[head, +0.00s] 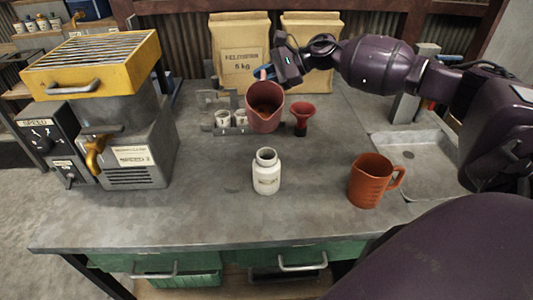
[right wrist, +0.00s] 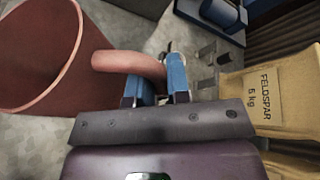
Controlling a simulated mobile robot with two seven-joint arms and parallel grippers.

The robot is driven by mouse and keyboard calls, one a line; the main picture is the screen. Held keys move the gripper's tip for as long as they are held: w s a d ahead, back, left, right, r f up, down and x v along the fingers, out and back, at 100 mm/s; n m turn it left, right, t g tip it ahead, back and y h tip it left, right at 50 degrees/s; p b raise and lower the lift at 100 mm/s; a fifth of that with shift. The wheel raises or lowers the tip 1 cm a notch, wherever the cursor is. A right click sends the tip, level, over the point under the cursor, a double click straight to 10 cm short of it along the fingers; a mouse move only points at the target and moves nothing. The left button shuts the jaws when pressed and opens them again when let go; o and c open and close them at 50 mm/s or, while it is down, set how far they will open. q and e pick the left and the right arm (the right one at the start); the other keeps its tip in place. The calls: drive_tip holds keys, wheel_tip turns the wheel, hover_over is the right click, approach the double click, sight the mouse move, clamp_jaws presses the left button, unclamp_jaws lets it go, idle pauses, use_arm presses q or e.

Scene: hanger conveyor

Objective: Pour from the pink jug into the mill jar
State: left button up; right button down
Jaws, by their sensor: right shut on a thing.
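The pink jug (head: 265,107) is held up behind the mill jar, its mouth facing the head camera and something brownish inside. I cannot tell how much it is tilted. My right gripper (head: 264,73) is shut on its handle; in the right wrist view the blue fingers (right wrist: 162,78) close around the handle (right wrist: 120,63), with the jug's wall (right wrist: 45,55) at the left. The white mill jar (head: 266,180) stands upright and open on the worktop, nearer the head camera than the jug and apart from it. My left gripper is not in view.
An orange jug (head: 370,182) stands right of the jar. A red funnel (head: 301,116) and small white cups (head: 223,119) are behind it. A yellow-topped machine (head: 100,110) fills the left; feldspar bags (head: 240,40) stand at the back. The worktop's front (head: 200,215) is clear.

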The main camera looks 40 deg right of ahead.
drive_tip(key=shift+r, duration=0.15)
drive_tip(key=shift+s+a+r+n+t, duration=0.1)
drive_tip(key=shift+s+r+n+t, duration=0.05)
drive_tip(key=shift+r+n+t, duration=0.2)
drive_tip(key=shift+f, duration=0.1)
drive_tip(key=shift+n, duration=0.25)
drive_tip(key=shift+s+a+r+t, duration=0.1)
drive_tip(key=shift+s+r+t, duration=0.05)
drive_tip(key=shift+r+t, duration=0.1)
drive_tip(key=shift+s+a+n+h, duration=0.1)
drive_tip(key=shift+s+n+h, duration=0.05)
drive_tip(key=shift+n+h, duration=0.2)
drive_tip(key=shift+s+a+r+n+t, duration=0.1)
drive_tip(key=shift+s+r+n+t, duration=0.1)
drive_tip(key=shift+n+t, duration=0.1)
drive_tip(key=shift+w, duration=0.1)
drive_tip(key=shift+a, duration=0.1)
idle(0.5)
